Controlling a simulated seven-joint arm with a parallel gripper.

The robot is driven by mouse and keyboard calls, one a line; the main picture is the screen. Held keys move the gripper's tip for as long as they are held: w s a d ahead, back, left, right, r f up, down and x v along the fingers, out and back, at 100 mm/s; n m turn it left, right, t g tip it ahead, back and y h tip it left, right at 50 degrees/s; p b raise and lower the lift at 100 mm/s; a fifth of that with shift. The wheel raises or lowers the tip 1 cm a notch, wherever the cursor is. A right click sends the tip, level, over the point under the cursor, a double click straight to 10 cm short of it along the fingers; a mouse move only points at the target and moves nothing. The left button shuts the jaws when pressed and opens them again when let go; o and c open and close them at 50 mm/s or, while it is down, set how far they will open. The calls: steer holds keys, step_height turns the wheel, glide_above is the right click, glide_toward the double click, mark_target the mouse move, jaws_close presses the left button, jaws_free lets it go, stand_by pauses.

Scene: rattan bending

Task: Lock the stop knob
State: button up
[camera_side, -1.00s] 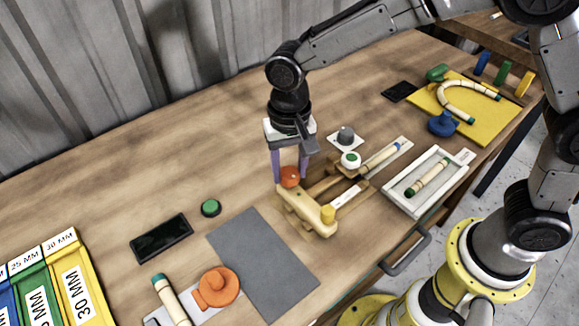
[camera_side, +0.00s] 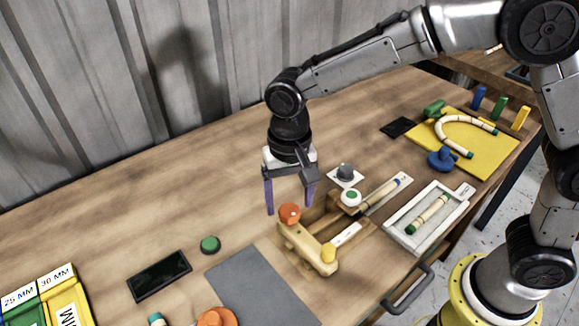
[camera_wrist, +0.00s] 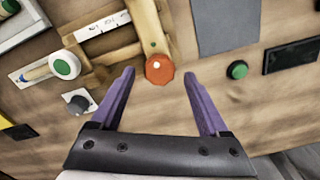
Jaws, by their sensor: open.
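An orange-red round knob (camera_side: 290,213) with a pale dot on top sits at the far end of a light wooden bar (camera_side: 312,252) on the bending jig. I take it as the stop knob. In the wrist view the knob (camera_wrist: 160,70) lies between my fingertips in the picture, with a small green mark on the wood beside it. My gripper (camera_wrist: 159,76) is open and empty, its purple fingers spread to either side of the knob with gaps visible. The exact height of the fingertips above the knob is unclear.
A white tray (camera_side: 400,236) holds a rattan piece. A green button (camera_side: 210,244), dark panel (camera_side: 160,276) and grey mat (camera_side: 260,290) lie left and in front.

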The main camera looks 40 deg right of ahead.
mark_target(291, 209)
step_height(291, 209, up, 12)
steer(key=shift+f, duration=0.2)
steer(key=s+d+r+m+t, duration=0.15)
steer(key=s+d+r, duration=0.25)
steer(key=d, duration=0.4)
steer(key=s+d+r+m+t, duration=0.1)
steer(key=s+d+r+t, duration=0.1)
steer(key=s+d+r, duration=0.45)
steer(key=s+d+f+n+t, duration=0.2)
steer(key=s+d+f+n, duration=0.4)
steer(key=s+f, duration=0.3)
step_height(291, 209, down, 2)
steer(key=shift+d+f+n, duration=0.1)
steer(key=shift+d+n, duration=0.15)
steer(key=shift+n, duration=0.3)
steer(key=shift+s, duration=0.1)
